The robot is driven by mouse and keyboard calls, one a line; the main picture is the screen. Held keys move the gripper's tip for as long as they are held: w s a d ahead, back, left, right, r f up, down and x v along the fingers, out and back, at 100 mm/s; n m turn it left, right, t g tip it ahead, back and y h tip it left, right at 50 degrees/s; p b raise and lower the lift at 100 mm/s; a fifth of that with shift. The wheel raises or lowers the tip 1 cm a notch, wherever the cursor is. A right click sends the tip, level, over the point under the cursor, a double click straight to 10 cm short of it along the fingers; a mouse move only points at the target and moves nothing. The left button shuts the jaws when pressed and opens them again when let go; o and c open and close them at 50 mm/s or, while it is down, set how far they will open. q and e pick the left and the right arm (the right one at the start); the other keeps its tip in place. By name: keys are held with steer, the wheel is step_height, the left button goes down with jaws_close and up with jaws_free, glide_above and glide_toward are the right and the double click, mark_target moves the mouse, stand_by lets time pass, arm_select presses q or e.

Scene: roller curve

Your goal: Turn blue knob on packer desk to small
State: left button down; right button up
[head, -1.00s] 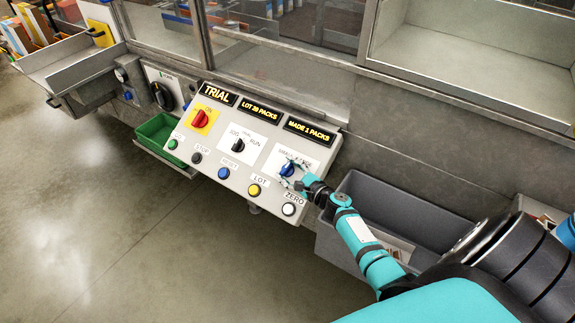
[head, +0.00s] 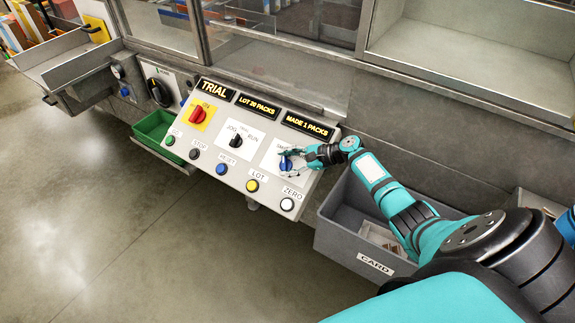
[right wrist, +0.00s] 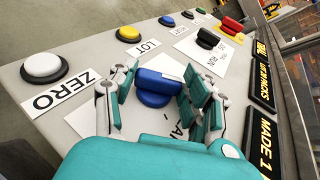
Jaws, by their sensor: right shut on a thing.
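The blue knob (head: 285,163) sits on the right part of the sloped packer desk panel (head: 231,178), below the "MADE 1 PACKS" display. My right gripper (head: 288,160) reaches it from the right and is shut on it. In the right wrist view the blue knob (right wrist: 158,87) stands between the two fingers of the gripper (right wrist: 158,78). The size label around the knob is mostly covered by the fingers, so I cannot read which mark it points to. My left gripper is not in view.
A white ZERO button (head: 287,204) and a yellow LOT button (head: 252,186) lie below the knob. A black JOG/RUN knob (head: 236,141) and a red switch (head: 199,115) are to its left. A grey CARD bin (head: 338,235) hangs at the panel's right.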

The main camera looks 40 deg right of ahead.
stand_by(0.3)
steer(key=o, duration=1.2)
steer(key=shift+a, duration=0.1)
steer(key=shift+c, duration=0.2)
steer(key=v, duration=1.2)
steer(key=shift+w, duration=0.2)
